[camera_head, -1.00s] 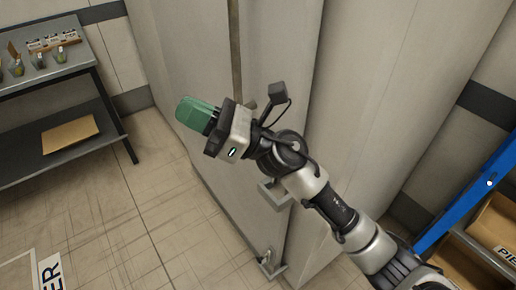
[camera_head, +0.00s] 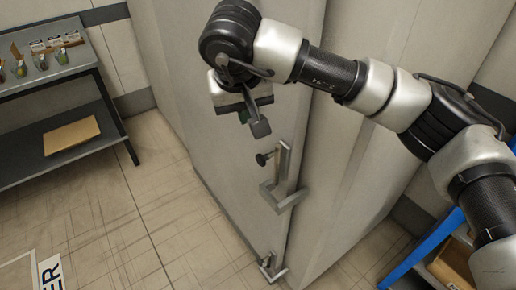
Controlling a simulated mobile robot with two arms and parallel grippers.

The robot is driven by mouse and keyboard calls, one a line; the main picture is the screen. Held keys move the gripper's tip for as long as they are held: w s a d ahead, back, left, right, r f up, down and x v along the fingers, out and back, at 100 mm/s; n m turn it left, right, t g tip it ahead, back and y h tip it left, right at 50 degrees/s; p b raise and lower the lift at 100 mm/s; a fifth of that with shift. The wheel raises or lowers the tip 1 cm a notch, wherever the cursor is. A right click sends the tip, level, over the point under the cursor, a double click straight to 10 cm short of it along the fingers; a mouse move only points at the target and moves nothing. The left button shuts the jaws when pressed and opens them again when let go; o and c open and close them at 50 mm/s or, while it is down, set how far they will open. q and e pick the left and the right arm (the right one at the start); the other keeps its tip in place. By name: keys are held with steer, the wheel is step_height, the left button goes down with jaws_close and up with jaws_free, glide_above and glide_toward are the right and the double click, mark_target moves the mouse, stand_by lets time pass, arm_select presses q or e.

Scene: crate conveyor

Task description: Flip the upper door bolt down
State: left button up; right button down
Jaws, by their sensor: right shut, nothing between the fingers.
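The tall grey door (camera_head: 225,150) stands in the middle of the head view. The upper of the two door bolts in view (camera_head: 283,163) is an upright metal bar with a dark knob on its left, above an angled bracket. The lower bolt (camera_head: 267,262) is near the floor. My right gripper (camera_head: 245,108) is up and left of the upper bolt, apart from it, in front of the door. It is shut and empty. My left gripper is out of view.
A dark shelf table (camera_head: 60,100) with small items and a cardboard piece (camera_head: 71,135) stands at the left. A blue frame (camera_head: 425,250) with a box is at the lower right. The tiled floor (camera_head: 150,220) left of the door is clear.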

mark_target(259, 155)
steer(key=shift+d, duration=0.1)
steer(key=p+x, duration=0.1)
steer(key=x, duration=0.3)
steer(key=p+x, duration=0.1)
steer(key=x, duration=0.3)
steer(key=d+p+x, duration=0.1)
steer(key=x, duration=0.3)
steer(key=shift+s+d+f+p, duration=0.1)
steer(key=shift+s+f+p, duration=0.05)
steer(key=shift+f+p, duration=0.25)
steer(key=shift+d+f, duration=0.15)
steer(key=shift+f, duration=0.25)
steer(key=shift+f, duration=0.1)
step_height(259, 155, down, 8)
steer(key=b, duration=0.8)
steer(key=shift+r, duration=0.25)
steer(key=shift+s+f, duration=0.1)
